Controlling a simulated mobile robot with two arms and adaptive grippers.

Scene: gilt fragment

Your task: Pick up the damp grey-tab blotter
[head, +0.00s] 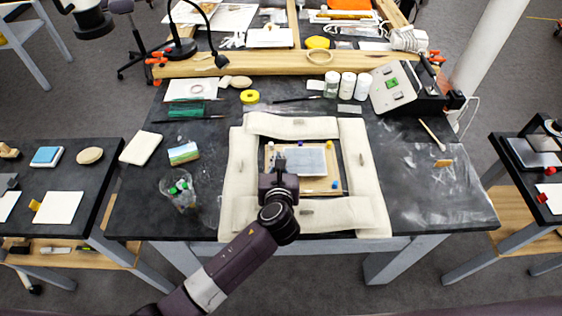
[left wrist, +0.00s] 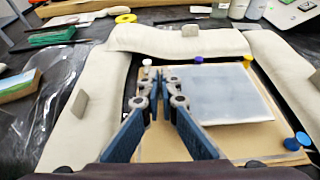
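A damp-looking grey sheet (head: 312,160), which I take to be the blotter, lies flat on a tan board (head: 333,188) inside a frame of cream padded bolsters. It shows in the left wrist view (left wrist: 225,95). My left gripper (head: 280,163) points down over that left edge. In the left wrist view its fingertips (left wrist: 162,77) are close together, with at most a narrow gap. I cannot tell whether they grip anything. My right gripper is not in view.
Cream bolsters (head: 376,190) with small grey tabs surround the board. Coloured knobs (head: 335,183) stand at the board's edges. A clear bag with green-capped items (head: 182,190) lies left. A wooden beam (head: 255,64) and white jars (head: 348,85) stand behind. The table's right side is mostly clear.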

